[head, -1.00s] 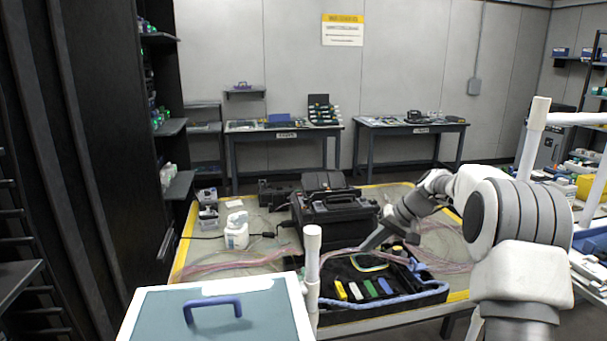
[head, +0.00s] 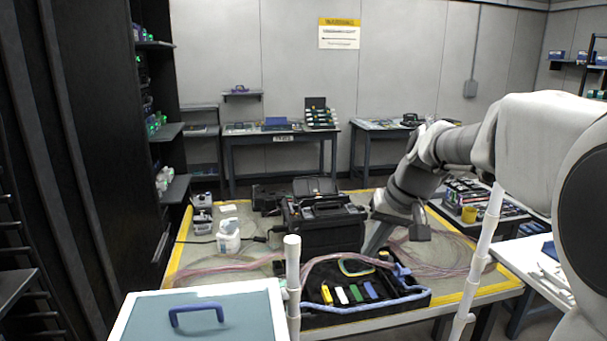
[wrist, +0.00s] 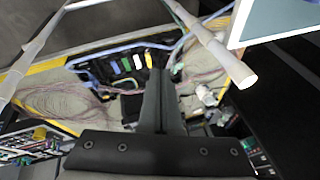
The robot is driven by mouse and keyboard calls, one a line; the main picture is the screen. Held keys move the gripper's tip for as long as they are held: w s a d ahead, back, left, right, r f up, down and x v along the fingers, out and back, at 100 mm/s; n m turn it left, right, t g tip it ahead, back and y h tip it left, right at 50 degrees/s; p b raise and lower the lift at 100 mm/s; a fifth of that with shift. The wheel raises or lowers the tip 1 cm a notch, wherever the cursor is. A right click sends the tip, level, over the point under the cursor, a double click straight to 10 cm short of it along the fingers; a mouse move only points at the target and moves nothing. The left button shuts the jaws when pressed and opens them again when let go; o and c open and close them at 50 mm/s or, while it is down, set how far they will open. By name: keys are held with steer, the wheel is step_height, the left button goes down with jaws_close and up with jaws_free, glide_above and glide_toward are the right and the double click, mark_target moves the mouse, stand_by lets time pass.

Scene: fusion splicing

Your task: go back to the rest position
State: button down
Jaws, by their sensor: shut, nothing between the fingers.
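My gripper (head: 370,248) hangs over the right part of the work table, just right of the black fusion splicer (head: 325,232). Its fingers point down and are closed together with nothing between them. In the wrist view the closed fingers (wrist: 158,75) reach up the middle of the picture, above the table. My arm comes in from the right of the head view, bent at the elbow. The fingers hide part of the table behind them.
A black tool tray (head: 415,303) with coloured items lies at the table's front edge. Pink fibre (head: 450,255) coils lie beside it. A white bottle (head: 228,236) stands at left. A white post (head: 480,255) rises near my arm. A lidded box (head: 230,315) is in front.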

steer(key=s+d+r+t+h+p, duration=0.1)
steer(key=s+r+t+h+p, duration=0.1)
steer(key=s, duration=2.2)
steer(key=shift+r+h+p, duration=0.35)
steer(key=shift+h+p, duration=0.15)
steer(key=shift+p, duration=0.55)
steer(key=c, duration=1.6)
jaws_free()
steer(key=shift+s, duration=0.1)
